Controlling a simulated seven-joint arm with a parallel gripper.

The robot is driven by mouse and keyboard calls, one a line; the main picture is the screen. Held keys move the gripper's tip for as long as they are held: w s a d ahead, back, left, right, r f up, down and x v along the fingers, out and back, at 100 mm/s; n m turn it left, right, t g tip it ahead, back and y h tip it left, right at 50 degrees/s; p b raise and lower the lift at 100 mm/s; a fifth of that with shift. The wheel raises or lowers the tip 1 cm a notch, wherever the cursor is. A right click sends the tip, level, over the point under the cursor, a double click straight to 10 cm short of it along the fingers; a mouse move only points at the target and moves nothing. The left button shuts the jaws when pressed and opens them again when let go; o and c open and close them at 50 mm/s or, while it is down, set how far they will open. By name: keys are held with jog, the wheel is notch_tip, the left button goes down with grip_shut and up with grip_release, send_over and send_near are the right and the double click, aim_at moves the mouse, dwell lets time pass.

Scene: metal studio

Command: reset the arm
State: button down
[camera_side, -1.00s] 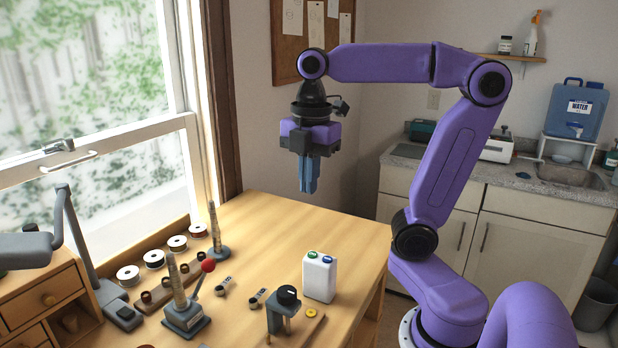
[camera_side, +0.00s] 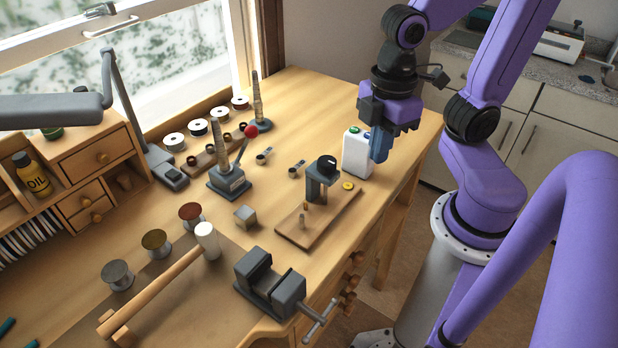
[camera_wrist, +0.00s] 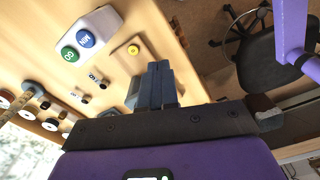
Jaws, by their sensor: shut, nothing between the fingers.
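My gripper (camera_side: 379,148) hangs from my purple arm at the right edge of the wooden bench (camera_side: 325,117). Its blue fingers point down and are shut with nothing between them. In the side view they overlap the right side of a white box (camera_side: 355,154) with a green and a blue button on top. In the wrist view my gripper (camera_wrist: 158,80) shows its fingers together, with a gap to the white box (camera_wrist: 101,22). The box stands upright on the bench.
A clamp-like stand (camera_side: 320,181) and a wooden board (camera_side: 292,232) with a yellow disc (camera_side: 347,186) are near the box. A black chair (camera_wrist: 258,62) is beyond the bench.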

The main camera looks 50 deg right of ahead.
jog(key=shift+s+f+m, duration=0.5)
jog(key=shift+s+f, duration=0.7)
jog(key=shift+s, duration=0.2)
